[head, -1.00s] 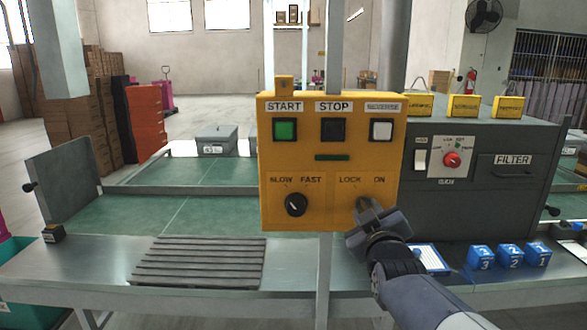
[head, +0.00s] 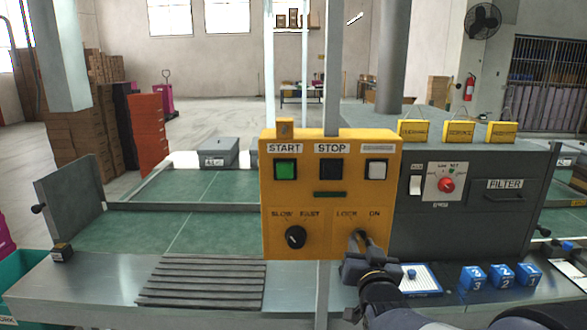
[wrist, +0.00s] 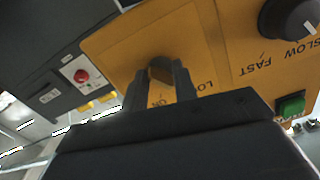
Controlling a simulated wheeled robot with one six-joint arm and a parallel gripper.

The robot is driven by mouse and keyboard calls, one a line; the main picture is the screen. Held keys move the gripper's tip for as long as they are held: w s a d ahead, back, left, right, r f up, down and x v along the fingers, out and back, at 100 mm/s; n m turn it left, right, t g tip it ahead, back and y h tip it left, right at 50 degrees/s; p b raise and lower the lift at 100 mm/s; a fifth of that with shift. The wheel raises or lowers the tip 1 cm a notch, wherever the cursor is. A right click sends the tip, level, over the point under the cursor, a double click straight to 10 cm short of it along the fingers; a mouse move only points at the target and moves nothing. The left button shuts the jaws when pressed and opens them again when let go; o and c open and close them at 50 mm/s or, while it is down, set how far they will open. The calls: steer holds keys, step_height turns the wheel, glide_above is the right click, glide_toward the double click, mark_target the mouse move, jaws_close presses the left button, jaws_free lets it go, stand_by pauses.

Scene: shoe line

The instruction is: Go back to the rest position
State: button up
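The yellow control box (head: 330,192) stands upright in the middle of the head view. It has START and STOP buttons, a SLOW/FAST knob (head: 296,237) and a LOCK/ON switch at its lower right. In the wrist view, my gripper's two fingers (wrist: 161,82) stand apart. The switch's dark knob (wrist: 160,68) shows between their tips. I cannot tell whether the fingers touch it. The START button (head: 285,169) is green.
A dark grey machine (head: 470,215) with a FILTER label is right of the box. Blue numbered blocks (head: 500,276) and a white card (head: 418,280) lie on the metal ledge. A slatted grey rack (head: 203,282) lies at left. The green belt (head: 140,230) is bare in front.

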steer(key=shift+s+a+m+p, duration=0.1)
steer(key=shift+s+m+p, duration=1.95)
steer(key=shift+m, duration=0.45)
